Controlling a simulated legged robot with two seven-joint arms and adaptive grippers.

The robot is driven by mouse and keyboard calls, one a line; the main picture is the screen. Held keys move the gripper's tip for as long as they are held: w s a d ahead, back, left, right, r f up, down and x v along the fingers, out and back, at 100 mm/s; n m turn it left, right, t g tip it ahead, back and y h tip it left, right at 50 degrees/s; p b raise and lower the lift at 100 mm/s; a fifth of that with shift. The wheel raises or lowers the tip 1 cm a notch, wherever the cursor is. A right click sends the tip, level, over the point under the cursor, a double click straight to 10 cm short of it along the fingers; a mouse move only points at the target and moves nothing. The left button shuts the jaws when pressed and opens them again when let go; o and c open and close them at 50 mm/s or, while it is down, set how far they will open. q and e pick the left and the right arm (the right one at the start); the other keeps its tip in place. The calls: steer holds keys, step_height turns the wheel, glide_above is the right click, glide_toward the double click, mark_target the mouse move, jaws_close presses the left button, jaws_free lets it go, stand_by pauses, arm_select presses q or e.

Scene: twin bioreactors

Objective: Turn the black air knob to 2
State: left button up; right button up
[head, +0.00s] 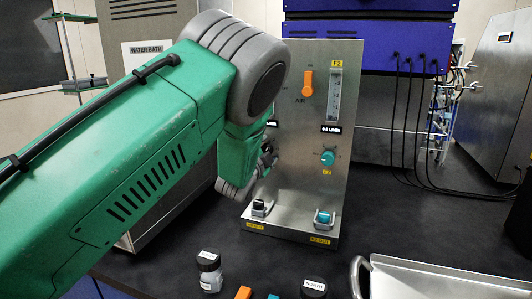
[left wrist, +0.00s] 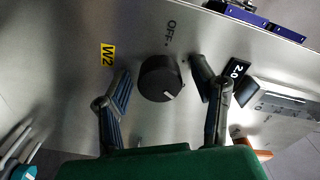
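The black knob (left wrist: 160,78) shows in the left wrist view on the steel panel (left wrist: 150,125), under an "OFF" mark. Its white pointer line faces the lower right of that view. In the head view my left arm hides it. My left gripper (left wrist: 162,69) is open, with one finger on each side of the knob and a visible gap to both. In the head view the left gripper (head: 266,163) is partly hidden behind its own arm, close to the panel's left part. My right gripper is not in view.
A capped bottle (head: 209,272) and a metal tray (head: 430,283) stand in front.

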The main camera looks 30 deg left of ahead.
arm_select(q)
steer(key=shift+d, duration=0.1)
steer(key=shift+s, duration=0.2)
steer(key=v, duration=1.1)
steer(key=shift+s+d, duration=0.25)
steer(key=shift+s, duration=0.05)
steer(key=shift+a+f, duration=0.1)
steer(key=shift+f, duration=0.05)
